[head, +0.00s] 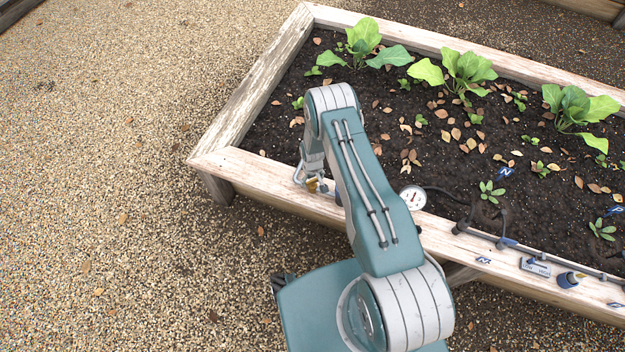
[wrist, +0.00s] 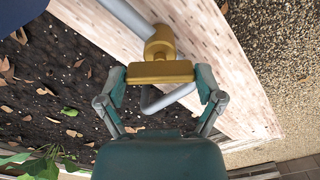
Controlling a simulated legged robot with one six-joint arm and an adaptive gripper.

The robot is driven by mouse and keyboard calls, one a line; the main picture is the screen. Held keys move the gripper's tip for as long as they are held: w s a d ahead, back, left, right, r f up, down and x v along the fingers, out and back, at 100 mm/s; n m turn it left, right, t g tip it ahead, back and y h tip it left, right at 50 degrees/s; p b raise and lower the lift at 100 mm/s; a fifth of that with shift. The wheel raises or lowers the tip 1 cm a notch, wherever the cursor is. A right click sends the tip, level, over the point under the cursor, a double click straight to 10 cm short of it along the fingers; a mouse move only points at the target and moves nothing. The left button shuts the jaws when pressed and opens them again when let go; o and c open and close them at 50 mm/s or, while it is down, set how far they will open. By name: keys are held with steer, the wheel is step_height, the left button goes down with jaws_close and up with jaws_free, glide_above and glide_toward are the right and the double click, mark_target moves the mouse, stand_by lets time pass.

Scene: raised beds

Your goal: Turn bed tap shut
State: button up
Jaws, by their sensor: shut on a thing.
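The bed tap has a brass lever handle (wrist: 160,72) and a brass body (wrist: 160,42) on a grey pipe (wrist: 125,14) at the bed's wooden edge. In the wrist view my gripper (wrist: 160,80) has one finger at each end of the handle and is shut on it. The handle lies level across the picture, at an angle to the pipe. In the head view my gripper (head: 314,178) is over the near left corner of the bed, and only a bit of the brass tap (head: 323,187) shows; my arm hides much around it.
The raised bed's wooden rim (head: 250,75) surrounds dark soil with leafy plants (head: 466,68) and dry leaves. A round gauge (head: 413,198) sits on the near rim, right of my arm. A dark pipe (head: 540,255) runs along that rim. Open gravel (head: 110,180) lies to the left.

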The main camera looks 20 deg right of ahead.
mark_target(312, 180)
steer(key=m, duration=0.4)
steer(key=shift+m, duration=2.9)
steer(key=o, duration=0.9)
steer(key=shift+c, duration=0.2)
step_height(312, 180, up, 12)
steer(key=shift+a+f, duration=0.1)
